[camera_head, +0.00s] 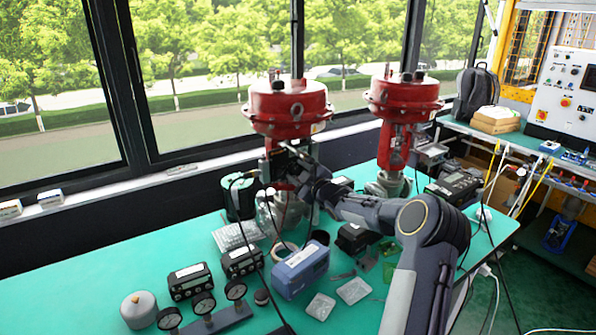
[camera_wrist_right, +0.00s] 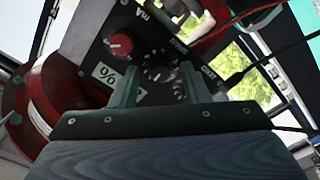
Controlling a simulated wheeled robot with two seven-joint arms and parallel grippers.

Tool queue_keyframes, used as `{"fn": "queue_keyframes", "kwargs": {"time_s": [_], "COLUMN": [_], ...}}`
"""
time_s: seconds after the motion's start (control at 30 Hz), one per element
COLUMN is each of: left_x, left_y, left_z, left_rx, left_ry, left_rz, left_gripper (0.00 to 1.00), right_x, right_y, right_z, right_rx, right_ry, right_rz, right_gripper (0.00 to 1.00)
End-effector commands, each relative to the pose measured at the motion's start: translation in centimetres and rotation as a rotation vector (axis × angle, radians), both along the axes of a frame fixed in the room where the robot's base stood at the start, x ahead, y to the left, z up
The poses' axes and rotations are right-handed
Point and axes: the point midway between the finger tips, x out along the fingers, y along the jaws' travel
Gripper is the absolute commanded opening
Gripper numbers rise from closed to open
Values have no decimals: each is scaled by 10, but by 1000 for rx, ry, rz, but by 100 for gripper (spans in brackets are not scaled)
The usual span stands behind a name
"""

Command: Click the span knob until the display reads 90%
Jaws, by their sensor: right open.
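In the right wrist view, a dark positioner panel carries a red round dial (camera_wrist_right: 120,44), a white patch with a percent sign (camera_wrist_right: 107,75) and a black knob (camera_wrist_right: 158,74). Small print beside the knobs is too blurred to tell which one is span, and I cannot make out a full reading. My right gripper (camera_wrist_right: 158,80) is open, with its two fingers on either side of the black knob; contact cannot be told. In the head view my right gripper (camera_head: 303,172) is by the left red valve actuator (camera_head: 288,108), and the panel is mostly hidden. My left gripper is not in view.
A second red actuator (camera_head: 404,96) stands to the right. The green bench (camera_head: 110,270) holds a blue box (camera_head: 300,270), black meters (camera_head: 190,281), gauges (camera_head: 204,304) and a grey knobbed weight (camera_head: 139,309). Black cables hang near my right arm. The bench's left side has free room.

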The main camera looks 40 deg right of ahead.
Motion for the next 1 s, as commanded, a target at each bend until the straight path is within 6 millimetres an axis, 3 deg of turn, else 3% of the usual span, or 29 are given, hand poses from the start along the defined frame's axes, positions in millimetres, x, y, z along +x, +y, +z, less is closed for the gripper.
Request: {"fn": "queue_keyframes", "kwargs": {"time_s": [0.27, 0.57, 1.0], "left_x": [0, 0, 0], "left_y": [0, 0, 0], "left_z": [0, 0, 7], "left_rx": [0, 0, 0], "left_ry": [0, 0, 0], "left_rz": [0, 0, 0], "left_gripper": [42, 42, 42], "right_x": [2, 2, 1], "right_y": [0, 0, 0], "right_z": [0, 0, 1], "right_rx": [0, 0, 100], "right_ry": [0, 0, -10], "right_rz": [0, 0, 1], "right_gripper": [40, 1, 0]}}
